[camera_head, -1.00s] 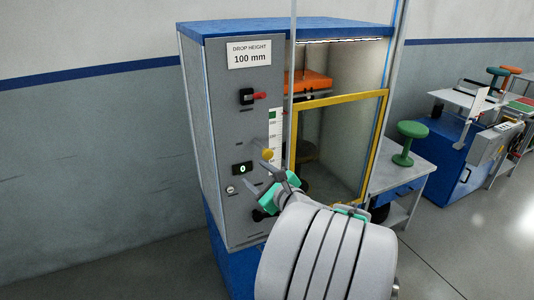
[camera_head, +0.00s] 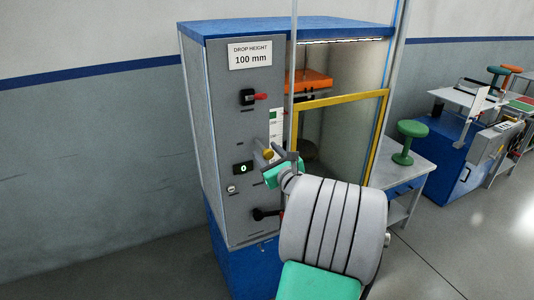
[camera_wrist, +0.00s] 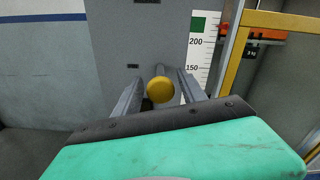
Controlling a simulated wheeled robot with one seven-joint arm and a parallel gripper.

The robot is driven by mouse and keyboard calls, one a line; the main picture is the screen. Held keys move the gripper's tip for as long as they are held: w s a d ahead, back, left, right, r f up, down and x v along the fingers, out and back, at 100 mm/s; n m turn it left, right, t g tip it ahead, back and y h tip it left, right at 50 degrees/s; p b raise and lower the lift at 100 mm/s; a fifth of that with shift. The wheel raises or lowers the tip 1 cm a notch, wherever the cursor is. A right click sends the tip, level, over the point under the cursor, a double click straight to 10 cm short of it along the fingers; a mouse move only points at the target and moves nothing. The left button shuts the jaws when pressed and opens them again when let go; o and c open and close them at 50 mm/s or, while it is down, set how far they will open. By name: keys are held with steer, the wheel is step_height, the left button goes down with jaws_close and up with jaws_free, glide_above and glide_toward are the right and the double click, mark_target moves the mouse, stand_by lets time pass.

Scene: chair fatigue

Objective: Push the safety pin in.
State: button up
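The safety pin appears to be the round yellow knob (camera_head: 267,154) on a short shaft, standing out from the grey front panel. In the wrist view the knob (camera_wrist: 160,90) faces me near the middle, its shaft running back to the panel. My gripper (camera_head: 271,151) is at the panel, at the height of the knob. In the wrist view its two grey fingers (camera_wrist: 160,80) stand apart, one on each side of the knob, with gaps visible. In the head view the fingers partly cover the knob.
A scale strip (camera_wrist: 200,50) and a yellow-framed door (camera_head: 340,99) are just right of the knob.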

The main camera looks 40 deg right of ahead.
jaws_close()
stand_by(0.3)
stand_by(0.9)
